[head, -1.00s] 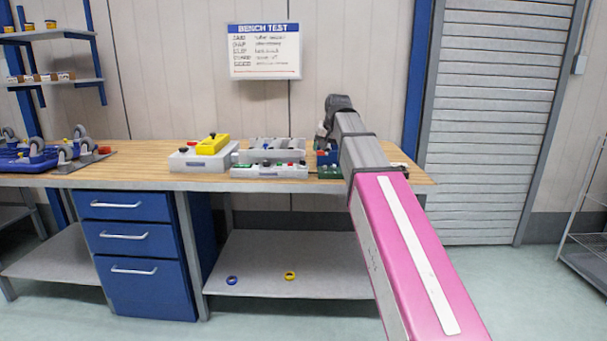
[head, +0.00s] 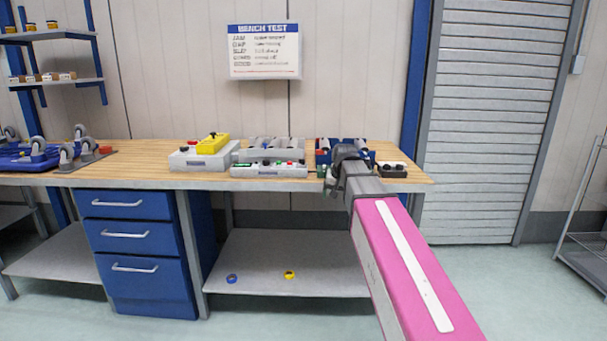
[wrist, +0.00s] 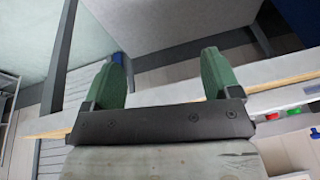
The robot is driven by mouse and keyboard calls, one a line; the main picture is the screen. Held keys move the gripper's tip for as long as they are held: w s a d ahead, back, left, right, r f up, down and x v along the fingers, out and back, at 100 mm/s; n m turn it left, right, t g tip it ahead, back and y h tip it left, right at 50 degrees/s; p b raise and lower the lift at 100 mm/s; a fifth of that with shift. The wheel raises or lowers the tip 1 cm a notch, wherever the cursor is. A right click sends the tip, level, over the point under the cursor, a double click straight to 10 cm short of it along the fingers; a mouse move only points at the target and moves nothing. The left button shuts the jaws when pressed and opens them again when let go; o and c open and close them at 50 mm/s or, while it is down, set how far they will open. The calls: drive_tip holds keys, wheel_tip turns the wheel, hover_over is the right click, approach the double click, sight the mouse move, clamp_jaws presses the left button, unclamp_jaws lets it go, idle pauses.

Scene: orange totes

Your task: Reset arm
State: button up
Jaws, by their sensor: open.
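My gripper (wrist: 160,82) shows in the wrist view with its two green fingers spread apart and nothing between them. In that view it is over the front edge of the workbench (wrist: 60,122), with the floor and lower shelf beyond. In the head view my pink and grey arm reaches to the right part of the workbench (head: 130,167). The gripper itself is mostly hidden there by the dark wrist, with a bit of green showing at its left.
On the bench are a grey box with a yellow control box (head: 212,145), a panel with coloured buttons (head: 268,171), a grey roller tray (head: 270,154), a blue roller tray (head: 323,157) and a black-and-cream box (head: 392,170). Casters stand far left. Blue (head: 231,279) and yellow (head: 289,275) rings lie on the lower shelf.

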drive_tip(key=s+d+f+g, duration=0.1)
drive_tip(key=s+d+f, duration=0.2)
drive_tip(key=s+f, duration=0.7)
drive_tip(key=s+d+f+n+g+h, duration=0.1)
drive_tip(key=s+d+f, duration=0.3)
drive_tip(key=s+f, duration=0.7)
wheel_tip(320, 180, down, 8)
drive_tip(key=shift+f+g, duration=0.1)
drive_tip(key=shift+g, duration=0.6)
